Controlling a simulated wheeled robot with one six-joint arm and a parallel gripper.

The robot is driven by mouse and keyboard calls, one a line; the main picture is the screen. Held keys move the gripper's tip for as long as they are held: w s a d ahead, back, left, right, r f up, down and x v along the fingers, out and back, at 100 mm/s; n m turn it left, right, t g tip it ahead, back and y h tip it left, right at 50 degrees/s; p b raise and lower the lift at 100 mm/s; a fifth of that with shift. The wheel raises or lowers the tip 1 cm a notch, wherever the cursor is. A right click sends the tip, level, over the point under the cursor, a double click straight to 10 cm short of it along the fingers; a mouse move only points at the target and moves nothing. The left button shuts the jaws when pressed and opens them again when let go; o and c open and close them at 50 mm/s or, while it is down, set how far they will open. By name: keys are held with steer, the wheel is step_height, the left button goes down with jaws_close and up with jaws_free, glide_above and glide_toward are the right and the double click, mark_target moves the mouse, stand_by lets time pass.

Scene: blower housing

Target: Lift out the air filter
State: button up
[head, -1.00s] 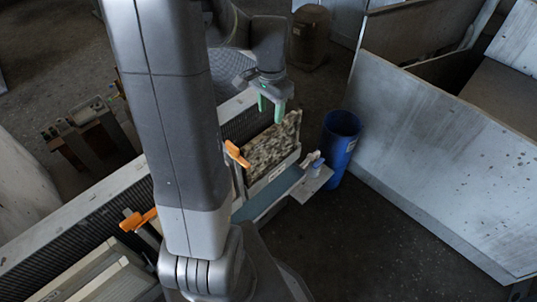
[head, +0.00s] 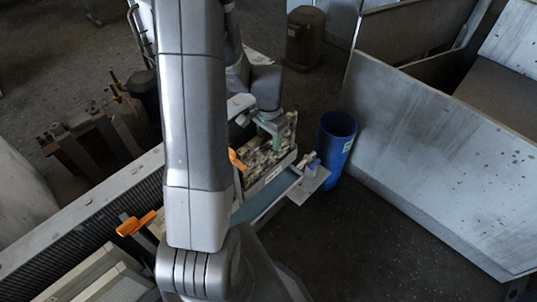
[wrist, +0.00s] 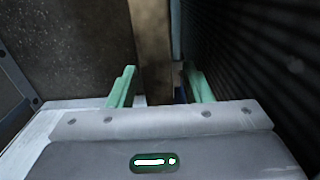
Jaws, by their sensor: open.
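The air filter (head: 262,163) is a speckled beige-brown panel standing upright in a slot of the housing in the head view. My gripper (head: 275,138) is at its upper edge, green fingers pointing down. In the wrist view my gripper (wrist: 160,72) is open, one green finger on each side of a tan-brown strip (wrist: 153,45), which looks like the filter's edge. I cannot tell whether the fingers touch it. The lower part of the filter is hidden in its slot, and my arm covers part of the housing.
An orange handle (head: 236,160) stands beside the filter, another orange handle (head: 136,223) farther left. A blue bin (head: 336,148) is right of the housing, near a large grey panel (head: 430,165). Open floor lies at the lower right.

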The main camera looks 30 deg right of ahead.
steer(key=shift+f, duration=0.1)
jaws_close()
stand_by(0.3)
step_height(320, 180, up, 10)
steer(key=shift+r, duration=0.1)
stand_by(0.4)
